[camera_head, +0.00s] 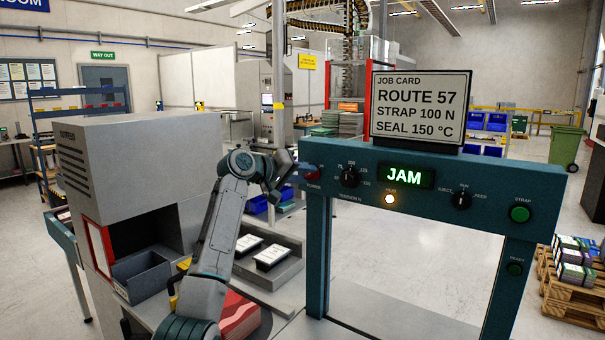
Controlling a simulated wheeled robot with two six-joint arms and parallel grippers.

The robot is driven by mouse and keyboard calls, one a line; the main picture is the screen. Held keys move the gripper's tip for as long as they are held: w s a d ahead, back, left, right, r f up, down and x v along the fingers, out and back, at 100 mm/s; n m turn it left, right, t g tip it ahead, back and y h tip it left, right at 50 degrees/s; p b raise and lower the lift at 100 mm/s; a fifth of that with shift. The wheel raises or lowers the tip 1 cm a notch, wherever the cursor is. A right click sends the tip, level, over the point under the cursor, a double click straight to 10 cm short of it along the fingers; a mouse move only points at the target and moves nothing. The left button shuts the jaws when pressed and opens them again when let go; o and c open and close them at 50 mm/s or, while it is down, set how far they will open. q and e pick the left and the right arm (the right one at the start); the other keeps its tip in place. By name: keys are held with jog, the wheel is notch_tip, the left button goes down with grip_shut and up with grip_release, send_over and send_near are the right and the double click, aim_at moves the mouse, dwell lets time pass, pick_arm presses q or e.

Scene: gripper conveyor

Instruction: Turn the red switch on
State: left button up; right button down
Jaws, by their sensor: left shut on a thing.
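The red switch (313,174) sits at the left end of the teal machine's front panel, above the label POWER. Only a small part of it shows, because my gripper covers the rest. My left gripper (297,172) reaches it from the left, with its fingers at the switch, and is shut on it. The switch's exact position is hidden. My right gripper is not in view.
The panel also bears a black tension dial (349,176), a second black knob (461,200) and a green strap button (520,214). A job card (421,106) stands on top. A grey cabinet (140,150) stands left of my arm. Open space shows under the panel.

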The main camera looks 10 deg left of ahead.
pick_arm(q)
jog(key=shift+m+y, duration=0.3)
jog(key=shift+m, duration=0.2)
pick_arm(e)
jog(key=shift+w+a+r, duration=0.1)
pick_arm(q)
jog(key=shift+f, duration=0.1)
jog(key=o, duration=1)
jog(key=shift+s+a, duration=0.3)
jog(key=shift+s, duration=0.15)
jog(key=b+v, duration=0.3)
jog(key=v, duration=0.6)
jog(key=shift+s+a+r, duration=0.2)
jog(key=shift+s+r, duration=0.05)
jog(key=shift+r, duration=0.05)
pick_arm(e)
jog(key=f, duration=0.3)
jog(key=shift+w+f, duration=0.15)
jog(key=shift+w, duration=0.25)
